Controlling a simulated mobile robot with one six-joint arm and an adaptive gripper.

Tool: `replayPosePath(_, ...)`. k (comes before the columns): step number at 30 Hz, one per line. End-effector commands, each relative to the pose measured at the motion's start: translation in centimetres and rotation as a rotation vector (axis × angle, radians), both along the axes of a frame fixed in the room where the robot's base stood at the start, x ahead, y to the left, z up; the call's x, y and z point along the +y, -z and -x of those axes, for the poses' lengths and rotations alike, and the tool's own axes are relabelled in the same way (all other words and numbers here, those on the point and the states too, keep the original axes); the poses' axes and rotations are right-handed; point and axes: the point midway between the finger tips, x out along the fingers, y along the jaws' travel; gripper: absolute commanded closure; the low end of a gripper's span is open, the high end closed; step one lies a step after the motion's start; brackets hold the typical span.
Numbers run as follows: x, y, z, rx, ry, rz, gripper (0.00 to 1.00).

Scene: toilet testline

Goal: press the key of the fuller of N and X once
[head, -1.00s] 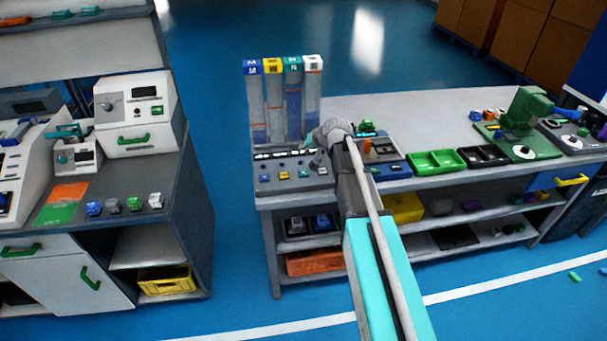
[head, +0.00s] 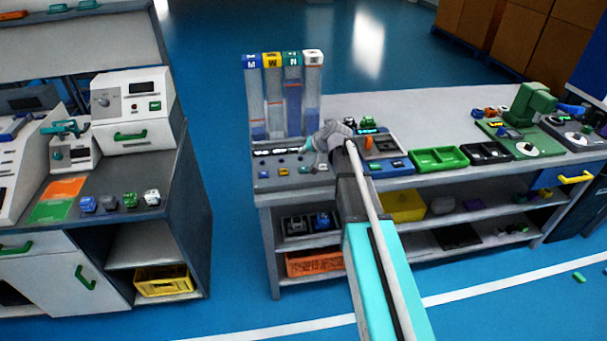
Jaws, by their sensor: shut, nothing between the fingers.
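Clear upright tubes stand at the back left of the middle bench, under letter caps. The teal-capped N tube (head: 293,95) holds blue fill to a high level. The white-capped tube (head: 312,95) at the right end is the likely X, but its letter is too small to read. Its fill looks lower than N's. A grey key panel (head: 268,183) in front carries a row of small coloured keys, among them a teal key (head: 303,170). My gripper (head: 316,160) is shut and empty, over the panel's right part near the teal and white keys. Contact cannot be told.
The blue-capped M tube (head: 252,100) and yellow-capped W tube (head: 273,100) stand to the left. A device with a lit display (head: 369,131) is close to my arm's right. Green tray (head: 438,160) and black tray (head: 485,152) lie farther right.

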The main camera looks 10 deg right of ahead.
Motion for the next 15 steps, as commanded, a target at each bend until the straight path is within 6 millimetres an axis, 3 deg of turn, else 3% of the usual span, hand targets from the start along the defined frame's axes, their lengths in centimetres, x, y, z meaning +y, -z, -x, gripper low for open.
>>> replayPosePath(1,0.0,0.9,0.0,0.000,0.000,0.000,1.00)
replayPosePath(15,0.0,4.4,0.0,0.000,0.000,0.000,1.00)
